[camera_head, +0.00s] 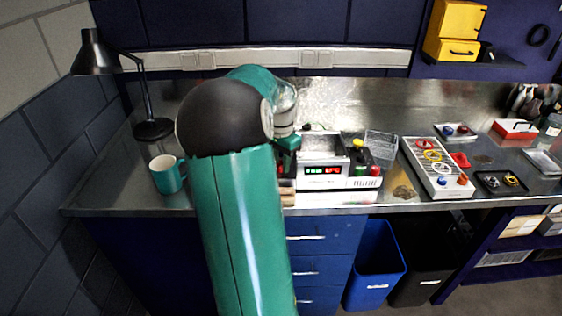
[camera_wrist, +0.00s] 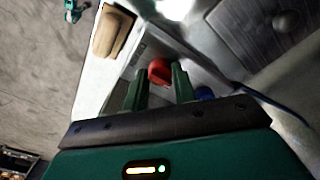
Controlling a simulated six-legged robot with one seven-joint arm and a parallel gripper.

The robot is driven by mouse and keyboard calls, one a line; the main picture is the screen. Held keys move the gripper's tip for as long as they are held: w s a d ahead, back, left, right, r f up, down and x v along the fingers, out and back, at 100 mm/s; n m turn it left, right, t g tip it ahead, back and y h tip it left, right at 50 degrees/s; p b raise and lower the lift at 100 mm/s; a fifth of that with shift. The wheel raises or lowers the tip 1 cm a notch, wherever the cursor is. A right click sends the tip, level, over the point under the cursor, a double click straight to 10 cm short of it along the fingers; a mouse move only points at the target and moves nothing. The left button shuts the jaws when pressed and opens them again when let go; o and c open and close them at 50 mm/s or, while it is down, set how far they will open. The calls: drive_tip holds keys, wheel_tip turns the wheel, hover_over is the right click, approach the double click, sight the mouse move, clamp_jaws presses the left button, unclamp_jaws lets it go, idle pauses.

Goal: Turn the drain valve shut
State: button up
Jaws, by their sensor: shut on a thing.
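The drain valve shows in the wrist view as a red handle (camera_wrist: 159,70) between my gripper's two green fingers. My gripper (camera_wrist: 160,82) is shut on this red handle, with a finger on each side. The handle's turn angle is hard to tell. In the head view, my gripper (camera_head: 286,160) is at the left side of a silver bench machine (camera_head: 325,150) with a lit red and green display. There my arm hides the valve.
A wooden piece (camera_wrist: 112,32) and a blue part (camera_wrist: 204,93) lie close to my fingers in the wrist view. A teal mug (camera_head: 167,175) and a black lamp (camera_head: 150,128) stand left of my arm. A parts tray (camera_head: 436,168) sits at right.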

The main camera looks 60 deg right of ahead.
sight(281, 162)
idle(0.4)
drive_tip(key=o, duration=1)
wheel_tip(281, 162, up, 14)
drive_tip(key=shift+f, duration=0.1)
